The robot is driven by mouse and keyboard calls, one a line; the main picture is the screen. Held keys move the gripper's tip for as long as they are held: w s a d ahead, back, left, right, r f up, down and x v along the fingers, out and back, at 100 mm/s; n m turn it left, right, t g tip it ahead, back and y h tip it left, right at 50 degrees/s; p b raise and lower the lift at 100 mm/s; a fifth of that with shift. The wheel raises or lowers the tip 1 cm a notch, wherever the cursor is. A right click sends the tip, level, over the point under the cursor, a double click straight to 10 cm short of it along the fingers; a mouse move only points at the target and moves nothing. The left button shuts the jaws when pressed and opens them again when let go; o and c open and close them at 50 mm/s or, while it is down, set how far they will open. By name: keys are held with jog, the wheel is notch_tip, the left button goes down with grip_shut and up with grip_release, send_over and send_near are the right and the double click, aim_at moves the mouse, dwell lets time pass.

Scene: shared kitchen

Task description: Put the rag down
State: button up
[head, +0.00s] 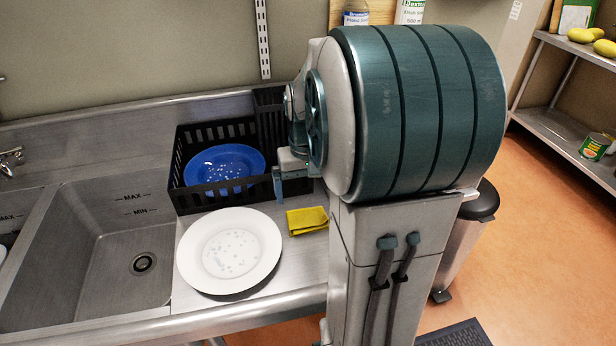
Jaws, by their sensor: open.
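The yellow rag (307,221) lies folded on the steel counter (308,262), just right of the white plate. Its right end reaches the edge of my arm in the picture, so a little may be hidden. My gripper (281,184) is open above and behind the rag, apart from it, in front of the black rack's right part. Only part of the gripper shows; my arm covers the rest.
A white plate (229,250) with droplets lies on the counter. A blue plate (224,165) sits in the black rack (186,200) behind it. A steel sink (110,255) is at left. Bottles (356,14) stand at the back, and a bin (466,235) stands at right.

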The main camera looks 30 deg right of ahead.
jog(key=s+a+r+n+t, duration=0.2)
jog(key=s+a+n+t, duration=0.1)
jog(key=s+a, duration=0.8)
jog(key=shift+a+r, duration=0.3)
jog(key=shift+a, duration=0.65)
